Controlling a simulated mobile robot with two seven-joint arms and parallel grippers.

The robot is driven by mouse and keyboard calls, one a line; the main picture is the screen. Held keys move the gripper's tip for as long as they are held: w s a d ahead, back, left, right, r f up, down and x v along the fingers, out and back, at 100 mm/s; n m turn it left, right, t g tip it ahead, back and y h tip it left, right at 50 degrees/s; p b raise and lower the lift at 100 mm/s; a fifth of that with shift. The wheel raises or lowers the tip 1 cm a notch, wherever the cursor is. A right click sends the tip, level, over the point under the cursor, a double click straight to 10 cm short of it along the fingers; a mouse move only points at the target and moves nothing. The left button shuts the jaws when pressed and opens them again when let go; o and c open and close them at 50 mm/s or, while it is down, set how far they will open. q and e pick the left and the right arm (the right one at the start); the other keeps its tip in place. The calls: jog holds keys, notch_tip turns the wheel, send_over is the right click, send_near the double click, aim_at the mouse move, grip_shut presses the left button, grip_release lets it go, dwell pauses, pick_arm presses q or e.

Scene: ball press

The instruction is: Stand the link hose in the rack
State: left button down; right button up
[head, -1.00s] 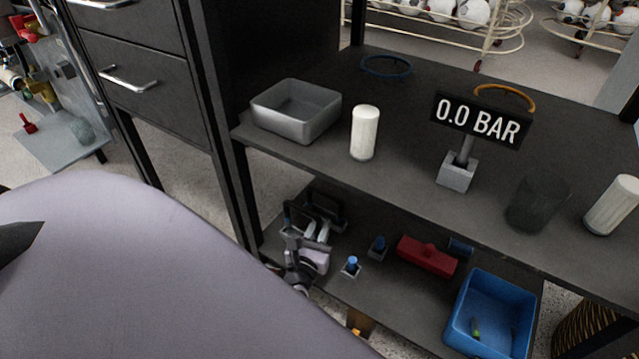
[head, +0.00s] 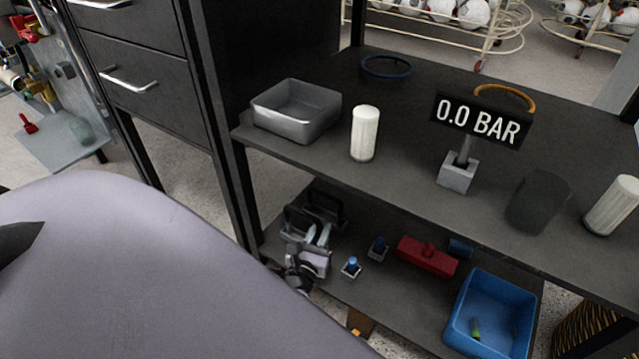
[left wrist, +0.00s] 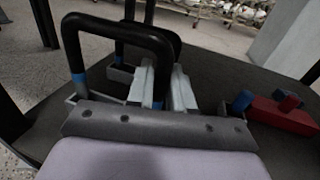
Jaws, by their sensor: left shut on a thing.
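The link hose (left wrist: 115,24) is a black upside-down U with blue bands near its ends. My left gripper (left wrist: 166,80) is shut on its right leg, which shows between the pale fingers. The hose stands roughly upright. Its left leg comes down at a grey holder of the rack (left wrist: 122,74); I cannot tell whether the ends are seated, since the fingers and my wrist hide the lower part. A second black loop (left wrist: 148,12) stands just behind. In the head view my left gripper (head: 317,234) is at the lower shelf's left end. My right gripper is not in view.
On the lower shelf, right of my gripper, are small blue-topped pieces (head: 351,267), a red block (head: 427,256) and a blue bin (head: 455,325). The upper shelf (head: 400,185) overhangs, with a post (head: 228,190) to the left.

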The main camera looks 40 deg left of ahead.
pick_arm(q)
jog(key=shift+f, duration=0.9)
jog(key=c, duration=0.9)
grip_release()
jog(key=shift+s, duration=0.15)
